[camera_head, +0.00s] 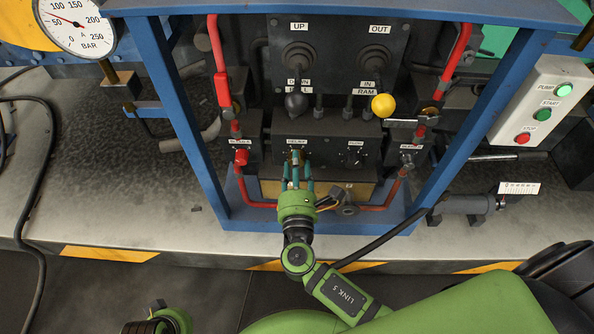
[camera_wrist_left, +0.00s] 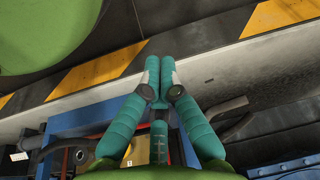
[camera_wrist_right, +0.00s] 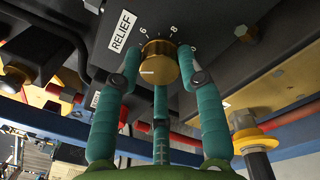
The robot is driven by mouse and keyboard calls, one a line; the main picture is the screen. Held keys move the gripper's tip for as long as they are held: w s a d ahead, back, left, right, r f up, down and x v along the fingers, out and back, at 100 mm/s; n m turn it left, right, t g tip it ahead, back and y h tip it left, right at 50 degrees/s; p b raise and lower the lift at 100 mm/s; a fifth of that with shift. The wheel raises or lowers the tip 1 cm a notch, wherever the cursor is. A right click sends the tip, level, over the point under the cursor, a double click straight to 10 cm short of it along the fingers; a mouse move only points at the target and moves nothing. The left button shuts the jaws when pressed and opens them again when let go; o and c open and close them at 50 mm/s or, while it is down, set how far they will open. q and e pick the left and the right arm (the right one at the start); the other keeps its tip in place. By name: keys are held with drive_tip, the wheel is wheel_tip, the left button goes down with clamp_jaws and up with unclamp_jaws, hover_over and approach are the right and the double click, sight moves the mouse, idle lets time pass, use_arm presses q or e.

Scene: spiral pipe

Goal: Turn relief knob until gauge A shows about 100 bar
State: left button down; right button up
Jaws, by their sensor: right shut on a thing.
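The brass relief knob (camera_wrist_right: 158,66) sits below its RELIEF label in the right wrist view, with dial numbers around it. My right gripper (camera_wrist_right: 160,80) is shut on it, one finger on each side. In the head view this gripper (camera_head: 296,162) reaches up to the RELIEF label (camera_head: 297,141) and mostly hides the knob. Gauge A (camera_head: 76,22) is at the top left, cut by the frame edge; its red needle points between 50 and 100 bar, roughly 70. My left gripper (camera_wrist_left: 160,65) is shut and empty above the floor edge.
The dark valve block holds black and yellow lever balls (camera_head: 383,105) just above. A red knob (camera_head: 241,157) is left of my right gripper. Blue frame posts (camera_head: 170,110) and red pipes flank the block. A pump button box (camera_head: 531,100) is at right.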

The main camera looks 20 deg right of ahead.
use_arm(q)
wheel_tip(320, 180, up, 8)
drive_tip(key=w+t+b, duration=0.2)
drive_tip(key=shift+d+b, duration=0.3)
drive_tip(key=shift+d, duration=0.05)
use_arm(e)
drive_tip(key=shift+a+f+m, duration=0.1)
drive_tip(key=shift+f+m, duration=0.05)
drive_tip(key=shift+m, duration=0.85)
drive_tip(key=shift+a+f+m, duration=0.1)
drive_tip(key=shift+m, duration=0.9)
use_arm(q)
drive_tip(key=shift+f, duration=0.1)
use_arm(e)
drive_tip(key=o, duration=1.1)
drive_tip(key=shift+o, duration=0.2)
drive_tip(key=shift+r, duration=0.1)
drive_tip(key=v, duration=1.2)
